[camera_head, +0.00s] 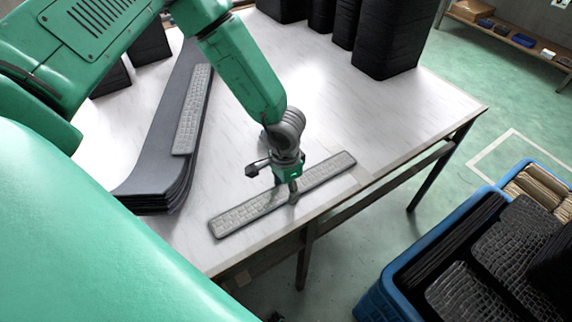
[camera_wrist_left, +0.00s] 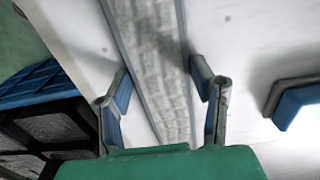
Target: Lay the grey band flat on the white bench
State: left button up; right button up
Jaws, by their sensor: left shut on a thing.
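The grey band (camera_head: 240,213) is a long, straight textured strip near the front edge of the white bench (camera_head: 300,110). It looks level, but I cannot tell whether it touches the bench or is just above it. My left gripper (camera_head: 293,188) is over the band's middle, shut on it. In the left wrist view the band (camera_wrist_left: 155,60) passes between the blue-padded fingers of the left gripper (camera_wrist_left: 161,82). My right gripper is not in view.
Another grey textured strip (camera_head: 192,112) lies on a stack of long dark panels (camera_head: 150,170) at left. Black stacks (camera_head: 385,40) stand at the back. A blue crate (camera_head: 378,298) with dark textured pieces stands on the floor at right. The bench's right part is clear.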

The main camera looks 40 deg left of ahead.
aim_at(285, 190)
pick_arm(q)
jog(key=o, duration=1.3)
jog(key=shift+c, duration=0.2)
jog(key=shift+r, duration=0.1)
jog(key=shift+r, duration=0.25)
notch_tip(285, 190, up, 11)
jog(key=shift+r, duration=0.1)
